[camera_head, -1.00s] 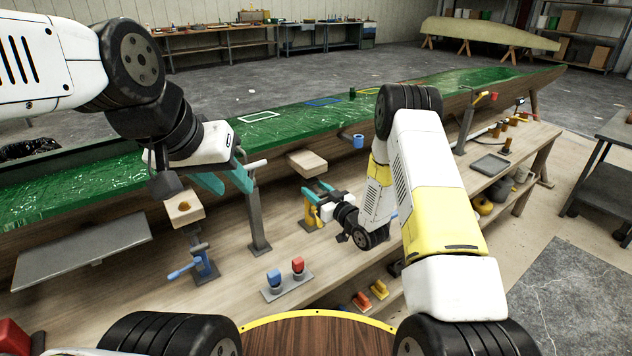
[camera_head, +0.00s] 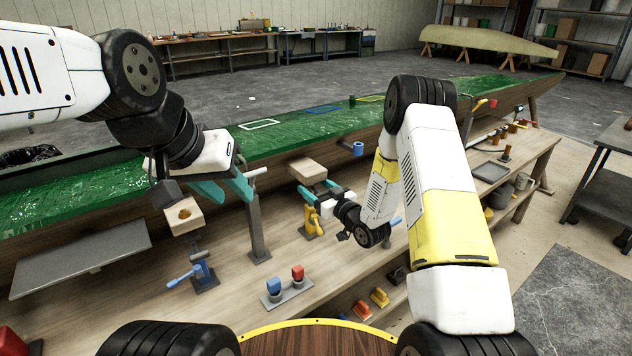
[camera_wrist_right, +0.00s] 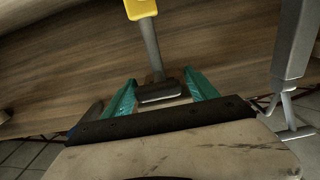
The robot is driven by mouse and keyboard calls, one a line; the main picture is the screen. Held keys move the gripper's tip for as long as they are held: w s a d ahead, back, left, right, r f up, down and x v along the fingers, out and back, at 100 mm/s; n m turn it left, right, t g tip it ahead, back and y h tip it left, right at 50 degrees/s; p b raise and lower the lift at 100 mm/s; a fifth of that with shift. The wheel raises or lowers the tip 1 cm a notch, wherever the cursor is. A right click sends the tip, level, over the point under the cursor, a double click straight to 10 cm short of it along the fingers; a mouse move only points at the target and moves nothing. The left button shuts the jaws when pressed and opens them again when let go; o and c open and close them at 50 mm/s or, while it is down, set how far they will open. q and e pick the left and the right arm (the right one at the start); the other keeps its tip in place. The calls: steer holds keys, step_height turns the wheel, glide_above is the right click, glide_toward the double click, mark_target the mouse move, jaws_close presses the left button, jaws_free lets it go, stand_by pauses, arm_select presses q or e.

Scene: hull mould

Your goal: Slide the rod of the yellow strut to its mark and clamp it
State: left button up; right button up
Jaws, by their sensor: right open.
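The yellow strut (camera_head: 311,219) stands on the wooden bench near the middle of the head view, with a pale wooden block (camera_head: 308,171) above it. In the right wrist view its yellow part (camera_wrist_right: 141,9) is at the top, and its grey rod (camera_wrist_right: 152,48) runs down to a dark end piece (camera_wrist_right: 160,92). My right gripper (camera_head: 318,189) is open just under the wooden block, and its teal fingers (camera_wrist_right: 160,95) lie on either side of the end piece. No mark on the rod can be made out. My left gripper (camera_head: 228,190) is open beside the blue strut's block.
The blue strut (camera_head: 202,272) with its wooden block (camera_head: 183,214) stands at left. A grey post (camera_head: 257,225) stands between the two struts. A holder with a blue and a red piece (camera_head: 287,291) sits in front. The green hull mould (camera_head: 285,132) runs behind.

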steer(key=v, duration=0.7)
steer(key=shift+s+d, duration=0.25)
steer(key=shift+s, duration=0.05)
